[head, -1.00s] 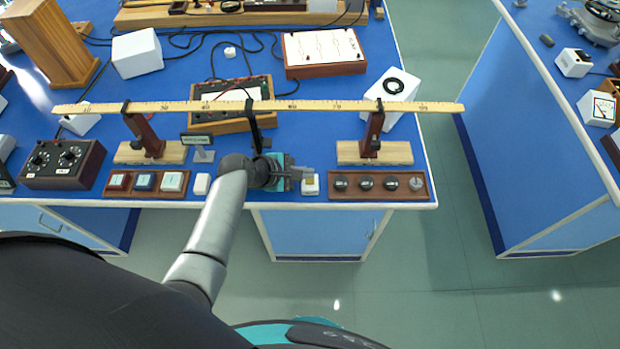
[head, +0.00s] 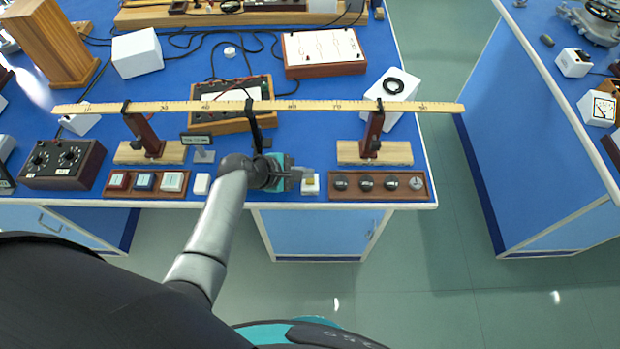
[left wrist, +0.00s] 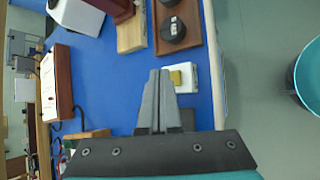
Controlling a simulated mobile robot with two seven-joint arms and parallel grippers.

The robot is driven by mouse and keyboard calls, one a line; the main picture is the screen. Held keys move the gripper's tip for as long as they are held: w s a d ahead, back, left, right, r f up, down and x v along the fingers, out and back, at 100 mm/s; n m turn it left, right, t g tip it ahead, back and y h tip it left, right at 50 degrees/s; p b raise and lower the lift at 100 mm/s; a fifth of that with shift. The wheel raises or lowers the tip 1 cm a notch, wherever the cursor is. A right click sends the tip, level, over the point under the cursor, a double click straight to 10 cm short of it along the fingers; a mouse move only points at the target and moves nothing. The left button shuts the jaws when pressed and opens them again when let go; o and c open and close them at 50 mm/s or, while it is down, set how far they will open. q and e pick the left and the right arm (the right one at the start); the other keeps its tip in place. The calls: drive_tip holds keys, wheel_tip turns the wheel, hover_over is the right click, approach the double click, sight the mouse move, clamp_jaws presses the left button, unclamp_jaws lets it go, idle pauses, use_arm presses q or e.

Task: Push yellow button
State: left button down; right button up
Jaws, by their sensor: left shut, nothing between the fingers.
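The yellow button (left wrist: 176,77) sits on a small white box near the front edge of the blue bench. In the head view the white box (head: 311,189) shows just right of my left gripper (head: 308,174), with a little yellow on its top. In the left wrist view my left gripper (left wrist: 159,76) has its fingers together and empty. The fingertips are right beside the yellow button in that picture. I cannot tell whether they touch it. My right gripper is not in view.
A tray of dark knobs (head: 378,185) is right of the button box. A white box (head: 202,184) and a tray of coloured buttons (head: 146,183) are to the left. A long ruler (head: 310,106) on wooden stands spans behind. The bench's front edge is close.

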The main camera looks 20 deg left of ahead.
use_arm(q)
drive_tip(key=shift+f, duration=0.4)
drive_tip(key=shift+f+b, duration=0.35)
drive_tip(key=shift+f, duration=0.1)
idle(0.6)
drive_tip(key=shift+r, duration=0.1)
drive_tip(key=shift+r+p, duration=0.75)
drive_tip(key=shift+p, duration=0.3)
drive_tip(key=shift+r, duration=0.1)
wheel_tip(320, 180, up, 5)
drive_tip(key=p, duration=0.5)
drive_tip(key=shift+p, duration=0.3)
